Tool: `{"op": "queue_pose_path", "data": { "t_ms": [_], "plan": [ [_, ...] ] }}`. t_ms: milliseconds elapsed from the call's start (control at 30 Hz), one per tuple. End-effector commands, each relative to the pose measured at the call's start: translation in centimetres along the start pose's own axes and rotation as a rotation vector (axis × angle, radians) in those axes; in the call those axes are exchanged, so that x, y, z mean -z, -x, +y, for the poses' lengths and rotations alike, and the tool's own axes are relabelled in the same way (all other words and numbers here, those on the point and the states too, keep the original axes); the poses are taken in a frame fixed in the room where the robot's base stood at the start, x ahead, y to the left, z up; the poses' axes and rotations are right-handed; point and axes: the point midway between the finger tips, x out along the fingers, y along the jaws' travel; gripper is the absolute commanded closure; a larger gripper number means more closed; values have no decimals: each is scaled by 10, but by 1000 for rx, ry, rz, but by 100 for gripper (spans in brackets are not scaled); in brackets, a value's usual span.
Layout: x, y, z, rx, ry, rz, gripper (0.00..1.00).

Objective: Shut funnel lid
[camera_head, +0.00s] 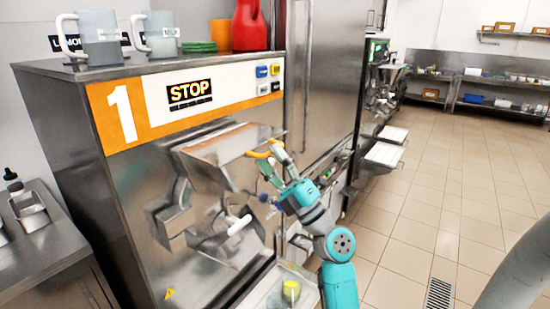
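The funnel (188,172) is a metal hopper on the front of the batch freezer marked with a large 1. Its lid (228,143) is a slanted metal plate at the top of the hopper. A yellow-orange handle (258,154) sticks out at the lid's right edge. My gripper (268,158), on a teal and grey arm, is right at this handle. The fingers are small and overlap the handle, so I cannot tell whether they are closed on it. The inside of the hopper is hidden.
The freezer's front has a STOP display (189,93). Pitchers (98,40), green plates and a red jug (250,25) stand on top. A white spout handle (239,225) juts out below the funnel. A tray (280,288) with a yellow-green cup is below. Tiled floor is open at right.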

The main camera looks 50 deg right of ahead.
Motion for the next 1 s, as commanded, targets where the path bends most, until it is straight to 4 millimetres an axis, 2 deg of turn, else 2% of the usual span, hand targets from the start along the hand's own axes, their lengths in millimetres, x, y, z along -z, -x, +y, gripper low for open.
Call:
{"op": "queue_pose_path", "data": {
  "t_ms": [633,767,1000],
  "plan": [
    [-3,5,-1,2,1,-7,65],
    [-3,19,-1,3,0,-8,65],
    [-3,65,0,1,0,-8,65]
  ]
}}
